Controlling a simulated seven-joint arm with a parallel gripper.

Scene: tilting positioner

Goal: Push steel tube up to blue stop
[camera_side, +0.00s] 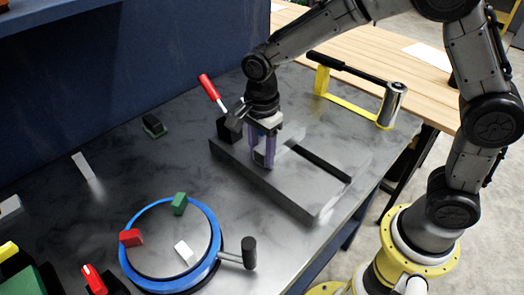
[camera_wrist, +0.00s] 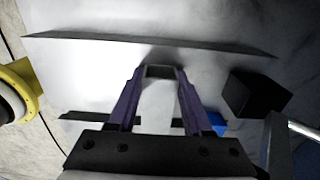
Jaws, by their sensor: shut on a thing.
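My gripper (camera_side: 264,164) points down over the flat grey steel fixture (camera_side: 300,203), its purple fingers closed on a small grey piece that looks like the steel tube (camera_wrist: 160,72). I cannot tell whether tube and stop touch.
A red-handled clamp (camera_side: 210,88) stands at the fixture's back left corner; its black block (camera_wrist: 256,93) is right of my fingers in the wrist view. A blue-rimmed round table (camera_side: 127,262) holds small blocks at front. A yellow frame (camera_side: 350,106) with a steel cylinder stands behind.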

